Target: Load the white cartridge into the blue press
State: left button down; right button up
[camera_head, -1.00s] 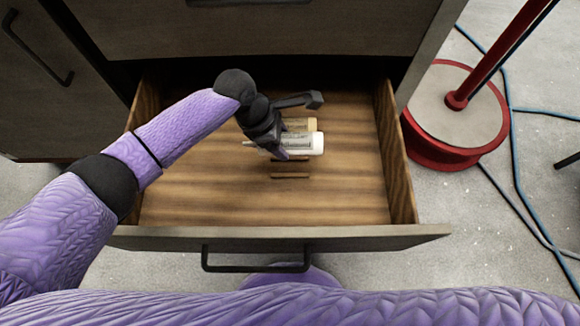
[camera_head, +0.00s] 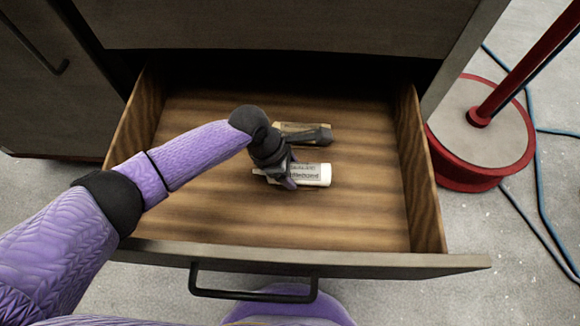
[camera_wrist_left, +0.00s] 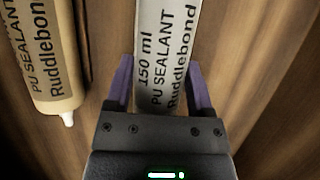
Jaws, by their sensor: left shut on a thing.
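The white cartridge (camera_head: 312,174) is inside the open drawer, lying roughly level with its printed label showing. My left gripper (camera_head: 285,176) is shut on it near its left end. In the left wrist view, the white cartridge (camera_wrist_left: 165,60) runs between the two purple fingers of the left gripper (camera_wrist_left: 161,88), its label reading PU SEALANT. A tan cartridge (camera_head: 290,128) lies behind it in the drawer, partly hidden by my gripper; it also shows in the left wrist view (camera_wrist_left: 45,55) with its nozzle. The blue press is not in view. My right gripper is not in view.
The wooden drawer (camera_head: 360,215) is pulled out, with side walls and a front panel with a dark handle (camera_head: 252,295). A cabinet front (camera_head: 280,25) overhangs the back. A red stand with a round base (camera_head: 485,140) and blue cables lie on the floor at right.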

pick_arm(q)
jog(key=shift+f, duration=0.15)
grip_release()
jog(key=shift+f+b, duration=0.15)
jog(key=shift+b, duration=0.2)
jog(key=p+v, duration=0.2)
jog(key=v, duration=0.1)
jog(key=p+v, duration=0.5)
jog(key=v, duration=0.1)
jog(key=shift+w+a+r+p, duration=0.15)
jog(key=shift+w+r+p, duration=0.2)
jog(key=shift+r+p, duration=0.05)
jog(key=shift+a+r, duration=0.25)
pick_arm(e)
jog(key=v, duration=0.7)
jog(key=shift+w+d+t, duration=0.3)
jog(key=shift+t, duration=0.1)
